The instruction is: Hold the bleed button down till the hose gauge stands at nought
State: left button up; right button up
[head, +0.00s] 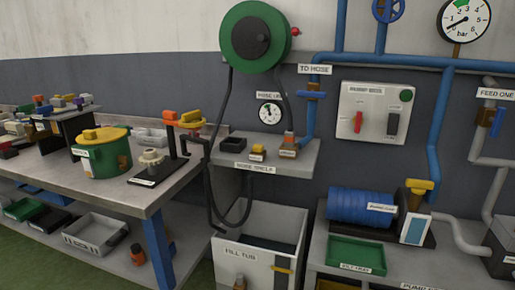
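The hose gauge (270,113) is a small white dial on the wall under a partly legible label. Its needle is too small to read. Below it is a shelf labelled HOSE SHELF (228,162). On it are a small black tray (233,144), a brass-coloured piece (257,149) and an orange-topped fitting (288,140) with a small label at its base. The label is too small to read, so I cannot tell which of these, if any, is the bleed button. Neither of my grippers shows in the head view.
A green hose reel (241,22) hangs above, its black hose looping to the fill tub (228,268). A blue pipe labelled TO HOSE has a blue valve handle (311,95). A switch panel (352,102), a larger bar gauge (463,18) and a blue pump (355,205) stand right. A cluttered workbench (105,200) is left.

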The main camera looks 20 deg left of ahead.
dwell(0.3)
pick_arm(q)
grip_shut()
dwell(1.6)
